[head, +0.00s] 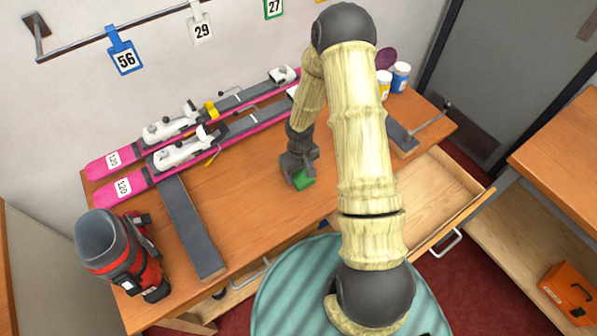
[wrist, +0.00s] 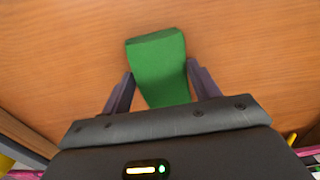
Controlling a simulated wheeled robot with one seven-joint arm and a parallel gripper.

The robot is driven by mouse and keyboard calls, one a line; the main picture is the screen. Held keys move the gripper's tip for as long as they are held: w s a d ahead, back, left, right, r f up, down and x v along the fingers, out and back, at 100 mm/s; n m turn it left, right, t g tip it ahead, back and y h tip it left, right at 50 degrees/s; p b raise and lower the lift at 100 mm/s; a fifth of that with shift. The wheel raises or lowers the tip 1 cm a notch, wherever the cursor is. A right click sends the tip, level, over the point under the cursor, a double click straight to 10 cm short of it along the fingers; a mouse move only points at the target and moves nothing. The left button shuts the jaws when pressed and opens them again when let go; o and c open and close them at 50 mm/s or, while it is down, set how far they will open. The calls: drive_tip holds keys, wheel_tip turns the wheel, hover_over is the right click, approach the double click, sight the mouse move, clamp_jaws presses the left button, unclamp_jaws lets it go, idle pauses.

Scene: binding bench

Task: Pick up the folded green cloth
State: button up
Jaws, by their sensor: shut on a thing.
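The folded green cloth (head: 302,181) is at the middle of the wooden bench, right under my gripper (head: 298,168). In the wrist view the green cloth (wrist: 158,66) is a flat block between the two dark fingers of my gripper (wrist: 160,85). The fingers are shut on its sides near its closer end, and its far end sticks out beyond them. The cloth is at or very near the bench top; I cannot tell whether it touches. Part of it is hidden behind my gripper.
Two pink skis (head: 138,178) lie along the bench's back. A red and grey ski boot (head: 125,262) stands at the front left. Grey bars (head: 190,228) cross the bench. An open drawer (head: 432,195) juts out at the right. Jars (head: 400,77) stand at the back right.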

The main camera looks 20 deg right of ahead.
sight(299, 173)
wheel_tip(299, 173, up, 10)
idle(0.5)
idle(0.3)
drive_tip(key=o, duration=0.4)
drive_tip(key=shift+c, duration=1.1)
